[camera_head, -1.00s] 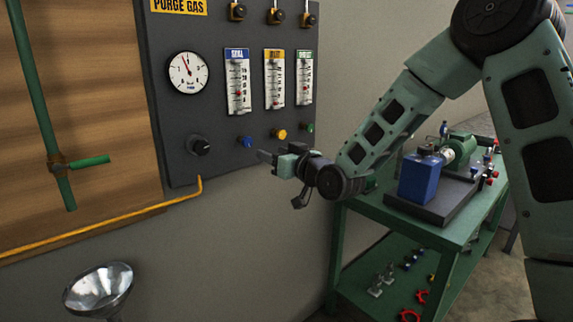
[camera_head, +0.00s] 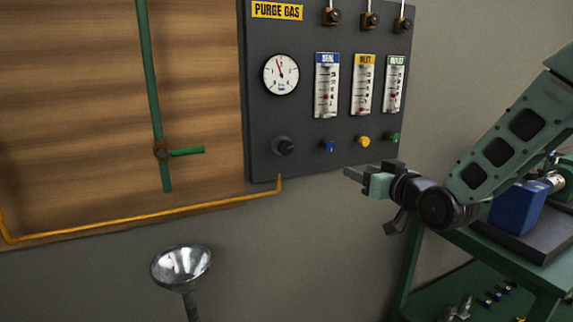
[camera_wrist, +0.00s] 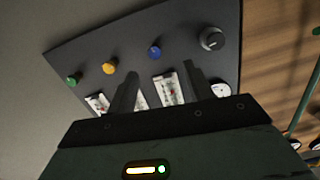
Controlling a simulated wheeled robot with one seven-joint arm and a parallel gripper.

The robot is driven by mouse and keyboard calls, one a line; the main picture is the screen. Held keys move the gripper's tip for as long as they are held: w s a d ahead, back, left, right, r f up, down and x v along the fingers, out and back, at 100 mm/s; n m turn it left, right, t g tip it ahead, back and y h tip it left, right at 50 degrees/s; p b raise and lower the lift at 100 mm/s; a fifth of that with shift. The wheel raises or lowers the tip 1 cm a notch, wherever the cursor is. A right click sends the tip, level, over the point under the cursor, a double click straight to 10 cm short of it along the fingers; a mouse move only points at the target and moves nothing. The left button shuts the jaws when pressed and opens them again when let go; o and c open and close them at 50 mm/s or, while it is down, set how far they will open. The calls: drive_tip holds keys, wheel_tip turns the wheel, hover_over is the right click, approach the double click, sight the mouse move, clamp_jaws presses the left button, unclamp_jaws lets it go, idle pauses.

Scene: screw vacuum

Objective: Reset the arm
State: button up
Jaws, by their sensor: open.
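My gripper (camera_head: 354,174) is in front of the lower right part of the dark purge gas panel (camera_head: 265,120) in the head view. Its fingers point left, and it appears apart from the panel. In the wrist view my gripper (camera_wrist: 158,85) shows two separated fingers with nothing held between them. Beyond them are the panel's black knob (camera_wrist: 212,38), blue knob (camera_wrist: 154,52), yellow knob (camera_wrist: 109,67) and green knob (camera_wrist: 74,79).
A pressure gauge (camera_head: 281,75) and three flow meters sit on the panel. A green pipe with a valve handle (camera_head: 188,151) runs over the wood at left. A metal funnel (camera_head: 181,264) stands below. A green bench (camera_head: 470,243) with a blue unit (camera_head: 517,207) is at right.

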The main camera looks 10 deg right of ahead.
drive_tip(key=s+a+f+n+g, duration=0.1)
drive_tip(key=s+a+f+g, duration=0.25)
drive_tip(key=s+a, duration=0.2)
drive_tip(key=s+a+f+n+g, duration=0.25)
drive_tip(key=s+a+g, duration=0.2)
drive_tip(key=s, duration=0.25)
drive_tip(key=s+f+n+g+h+p, duration=0.1)
drive_tip(key=s+g+h, duration=0.4)
drive_tip(key=s, duration=1.9)
drive_tip(key=f+g, duration=0.1)
drive_tip(key=g, duration=0.2)
drive_tip(key=shift+s, duration=0.3)
